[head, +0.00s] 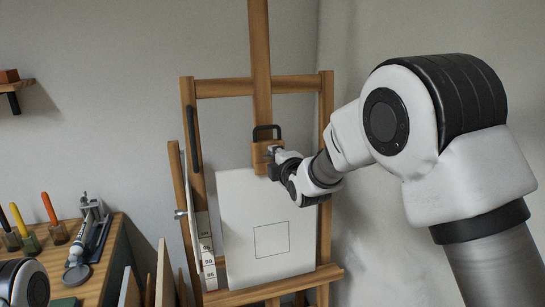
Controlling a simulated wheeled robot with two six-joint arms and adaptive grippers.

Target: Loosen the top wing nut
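A wooden easel (188,120) stands against the wall with a white canvas (238,200) on it. A wooden block (258,155) with a black handle (266,128) sits on its central mast, just above the canvas. My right gripper (274,153) reaches in from the right, its tips at the front of this block. The top wing nut cannot be made out; the gripper covers that spot. Whether the fingers are open or shut is too small to tell. A metal wing-shaped knob (180,214) shows on the easel's left side. My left gripper is out of view.
A wooden bench (112,250) at the lower left holds several coloured-handled tools (50,210) and a metal device (92,215). Boards (163,270) lean between bench and easel. A small shelf (15,84) is on the left wall. The space left of the block is clear.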

